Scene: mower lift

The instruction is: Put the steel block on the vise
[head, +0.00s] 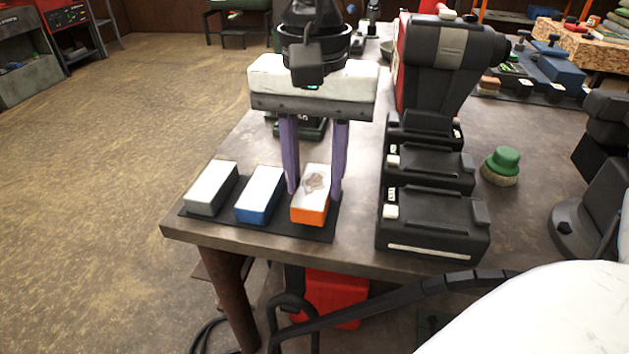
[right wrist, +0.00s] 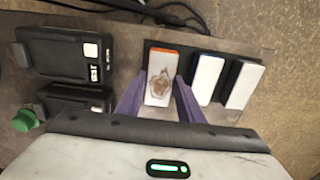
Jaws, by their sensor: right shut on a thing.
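My right gripper (head: 316,190) reaches down with its two purple fingers on either side of an orange block with a white, brown-stained top (head: 312,207). It is shut on that block, which sits at the right end of a black mat (head: 285,228). The right wrist view also shows the orange block (right wrist: 161,80) between the fingers (right wrist: 158,103). A grey block with a white top (head: 211,190) and a blue one (head: 259,208) stand to its left on the mat. I cannot tell which is the steel block. No vise is plainly recognisable. My left gripper is not in view.
A black stepped unit (head: 432,225) stands close right of the mat, with a tall black and red machine (head: 450,65) behind it. A green-topped knob (head: 503,162) is further right. The table's front edge lies just before the mat.

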